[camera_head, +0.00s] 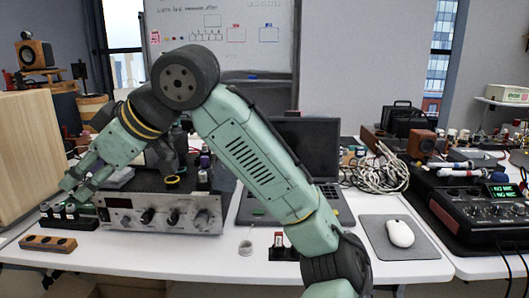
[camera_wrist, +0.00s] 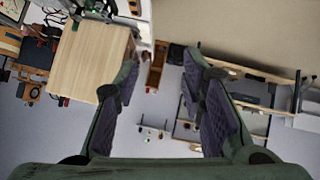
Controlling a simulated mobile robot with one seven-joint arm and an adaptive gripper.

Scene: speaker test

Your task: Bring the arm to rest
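My arm reaches from the lower right of the head view up to a bent elbow and down to the left. My gripper (camera_head: 70,192) is at the left, in front of the wooden cabinet's side and near a small black rack (camera_head: 68,218). Whether it touches the rack cannot be told. In the wrist view my gripper (camera_wrist: 161,62) shows two dark-padded fingers spread wide, with nothing held between them.
A silver amplifier (camera_head: 165,218) stands right of my gripper, and a wooden speaker cabinet (camera_head: 28,150) stands left. A wooden block with holes (camera_head: 48,243) lies in front. A laptop (camera_head: 305,150), a mouse (camera_head: 400,233) and a mixer (camera_head: 480,210) are further right on the white table (camera_head: 170,262).

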